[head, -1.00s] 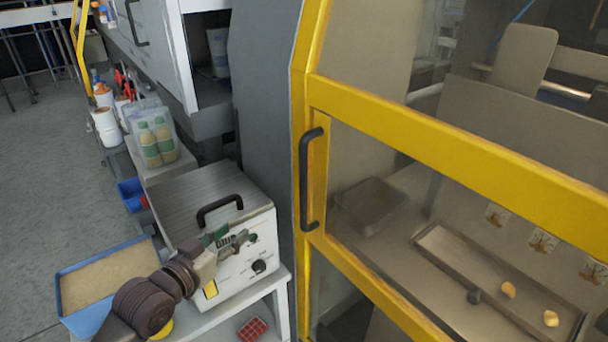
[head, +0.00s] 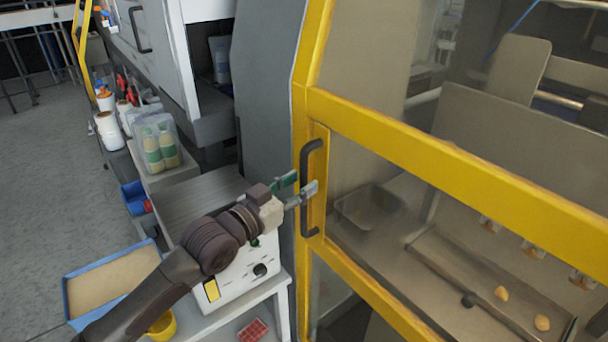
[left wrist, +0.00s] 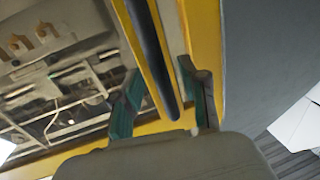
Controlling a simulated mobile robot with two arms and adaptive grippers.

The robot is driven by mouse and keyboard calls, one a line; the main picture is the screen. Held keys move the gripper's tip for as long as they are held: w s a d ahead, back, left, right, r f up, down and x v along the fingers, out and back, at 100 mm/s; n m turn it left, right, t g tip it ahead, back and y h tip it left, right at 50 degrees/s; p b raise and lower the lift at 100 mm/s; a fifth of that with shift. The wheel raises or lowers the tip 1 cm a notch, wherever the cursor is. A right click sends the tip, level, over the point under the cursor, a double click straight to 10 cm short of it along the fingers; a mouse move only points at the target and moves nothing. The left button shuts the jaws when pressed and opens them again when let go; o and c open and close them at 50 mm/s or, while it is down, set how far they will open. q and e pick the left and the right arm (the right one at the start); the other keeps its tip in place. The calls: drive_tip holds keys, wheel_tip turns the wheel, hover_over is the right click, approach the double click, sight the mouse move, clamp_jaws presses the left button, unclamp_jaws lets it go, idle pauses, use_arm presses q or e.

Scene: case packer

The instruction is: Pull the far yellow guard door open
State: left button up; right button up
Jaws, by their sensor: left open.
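A yellow-framed guard door (head: 420,140) with clear panels fills the right of the head view, and it looks closed. Its black vertical bar handle (head: 306,190) is on the left upright of the frame. My left gripper (head: 299,184) is open at the handle's mid-height. In the left wrist view the handle (left wrist: 155,55) runs between the two spread fingers of the left gripper (left wrist: 163,100), with a gap to each finger. The yellow frame (left wrist: 205,35) is close behind. My right gripper is not in view.
A white box with a dial (head: 245,280) stands on a bench below my left arm. A blue tray (head: 68,300) and bottles in a clear bin (head: 158,145) are to the left. Behind the door a tray (head: 450,270) holds yellow pieces. Floor is clear at far left.

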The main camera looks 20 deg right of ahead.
use_arm(q)
drive_tip(key=shift+x, duration=1)
clamp_jaws()
